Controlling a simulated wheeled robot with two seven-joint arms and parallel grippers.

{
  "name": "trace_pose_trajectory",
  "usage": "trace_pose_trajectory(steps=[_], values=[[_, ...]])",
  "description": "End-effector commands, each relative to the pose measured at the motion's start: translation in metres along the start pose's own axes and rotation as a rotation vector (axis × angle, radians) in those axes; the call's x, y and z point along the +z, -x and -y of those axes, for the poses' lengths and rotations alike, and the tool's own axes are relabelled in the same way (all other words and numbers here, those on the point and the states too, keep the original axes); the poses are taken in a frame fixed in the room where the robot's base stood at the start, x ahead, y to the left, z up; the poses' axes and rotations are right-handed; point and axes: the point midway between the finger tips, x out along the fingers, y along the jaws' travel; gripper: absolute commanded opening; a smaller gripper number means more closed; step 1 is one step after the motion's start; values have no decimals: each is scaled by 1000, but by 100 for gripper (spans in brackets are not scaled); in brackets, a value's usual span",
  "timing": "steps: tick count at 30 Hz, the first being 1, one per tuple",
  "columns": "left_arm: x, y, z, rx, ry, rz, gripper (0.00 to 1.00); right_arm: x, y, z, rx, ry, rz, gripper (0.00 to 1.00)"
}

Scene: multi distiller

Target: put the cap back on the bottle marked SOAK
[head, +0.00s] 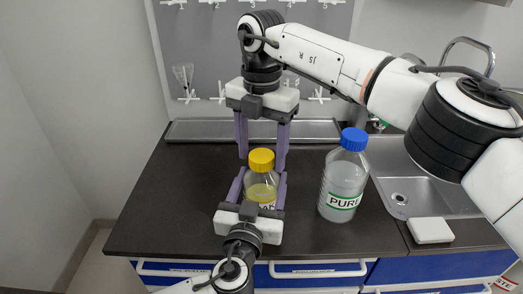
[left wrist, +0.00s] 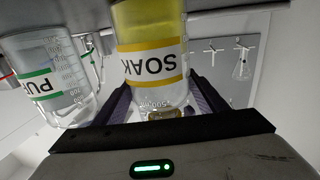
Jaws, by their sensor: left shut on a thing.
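The SOAK bottle (head: 262,188) is clear, with yellow liquid and a yellow-banded label. It stands upright on the dark counter, and it also shows upside down in the left wrist view (left wrist: 150,65). A yellow cap (head: 261,160) is at its mouth; I cannot tell whether it is seated. My left gripper (head: 259,188) comes from the front, shut on the bottle's body. My right gripper (head: 262,162) points down from above, its purple fingers apart on either side of the cap. They look very close to it, without clear contact.
The PURE bottle (head: 344,180), with a blue cap, stands to the right; it also shows in the left wrist view (left wrist: 50,80). A sink (head: 412,188) and a white block (head: 430,230) are farther right. A pegboard (head: 205,60) stands behind. The counter's left side is clear.

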Motion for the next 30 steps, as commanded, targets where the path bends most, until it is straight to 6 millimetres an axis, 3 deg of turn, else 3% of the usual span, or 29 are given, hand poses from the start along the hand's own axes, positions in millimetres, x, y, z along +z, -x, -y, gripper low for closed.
trace_pose_trajectory(steps=[10,21,30], values=[[0,0,0,0,0,1,3,0,5,0,0,1,1,59],[1,0,0,0,0,1,3,0,45,0,1,1,1,59],[0,0,0,0,0,1,3,0,45,0,0,9,0,56]])
